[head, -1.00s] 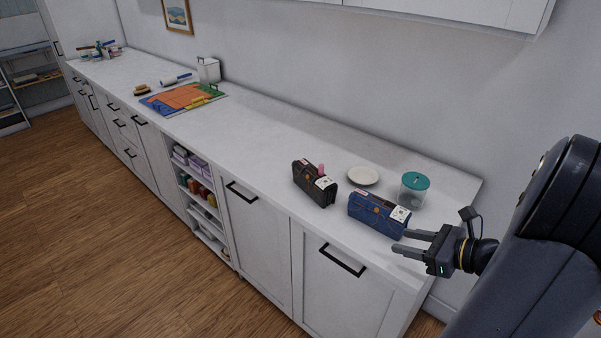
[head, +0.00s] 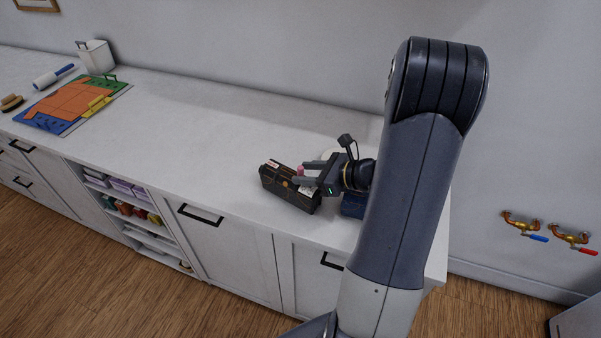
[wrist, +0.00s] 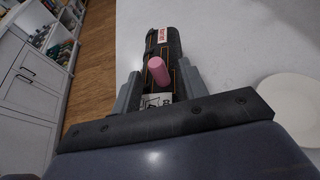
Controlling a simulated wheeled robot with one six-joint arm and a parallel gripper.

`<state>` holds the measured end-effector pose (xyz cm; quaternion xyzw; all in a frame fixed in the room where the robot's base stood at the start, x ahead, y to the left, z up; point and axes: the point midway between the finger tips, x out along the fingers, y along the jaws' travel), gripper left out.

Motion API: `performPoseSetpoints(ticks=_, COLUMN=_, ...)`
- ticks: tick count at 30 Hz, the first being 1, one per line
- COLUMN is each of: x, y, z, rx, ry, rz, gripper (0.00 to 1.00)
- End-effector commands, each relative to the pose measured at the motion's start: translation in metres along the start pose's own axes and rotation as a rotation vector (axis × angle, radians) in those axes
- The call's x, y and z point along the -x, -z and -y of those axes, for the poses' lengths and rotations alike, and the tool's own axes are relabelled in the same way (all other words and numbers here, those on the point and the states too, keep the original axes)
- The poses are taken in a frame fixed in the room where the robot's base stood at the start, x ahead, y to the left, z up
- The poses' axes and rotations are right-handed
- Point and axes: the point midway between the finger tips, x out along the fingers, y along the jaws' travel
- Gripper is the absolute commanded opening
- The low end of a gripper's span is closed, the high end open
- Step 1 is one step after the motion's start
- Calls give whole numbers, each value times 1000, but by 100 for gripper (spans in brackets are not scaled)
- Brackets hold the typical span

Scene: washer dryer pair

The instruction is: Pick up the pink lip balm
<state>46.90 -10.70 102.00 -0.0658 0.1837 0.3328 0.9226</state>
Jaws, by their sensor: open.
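The pink lip balm (wrist: 158,71) is a small pink cylinder that stands up from the top of a dark box-shaped pouch (wrist: 173,45) with labels. In the head view the lip balm (head: 300,170) shows as a small pink spot beside my fingers, and the dark pouch (head: 284,190) sits near the counter's front edge. My gripper (head: 304,173) is open, above the right part of the dark pouch. In the wrist view the lip balm appears between the two fingers (wrist: 156,90), closer to their tips. I cannot tell whether either finger touches it.
A blue pouch (head: 352,204) is mostly hidden behind my arm. A white plate (wrist: 290,105) lies to the right in the wrist view. A colourful board (head: 75,103), a white canister (head: 97,57) and a roller (head: 52,76) are at the left. The counter between is clear.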

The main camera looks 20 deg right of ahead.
Motion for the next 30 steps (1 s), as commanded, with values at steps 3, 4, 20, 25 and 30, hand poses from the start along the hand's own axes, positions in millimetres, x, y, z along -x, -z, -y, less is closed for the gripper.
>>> performPoseSetpoints(ticks=3, x=-6, y=0, z=0, rx=1, ry=-1, rz=0, gripper=42)
performPoseSetpoints(ticks=4, x=-6, y=0, z=0, rx=1, ry=-1, rz=0, gripper=42)
performPoseSetpoints(ticks=20, x=-5, y=0, z=0, rx=1, ry=0, rz=0, gripper=11)
performPoseSetpoints(ticks=25, x=-5, y=0, z=0, rx=1, ry=0, rz=0, gripper=0)
performPoseSetpoints(ticks=30, x=-5, y=0, z=0, rx=1, ry=0, rz=0, gripper=0)
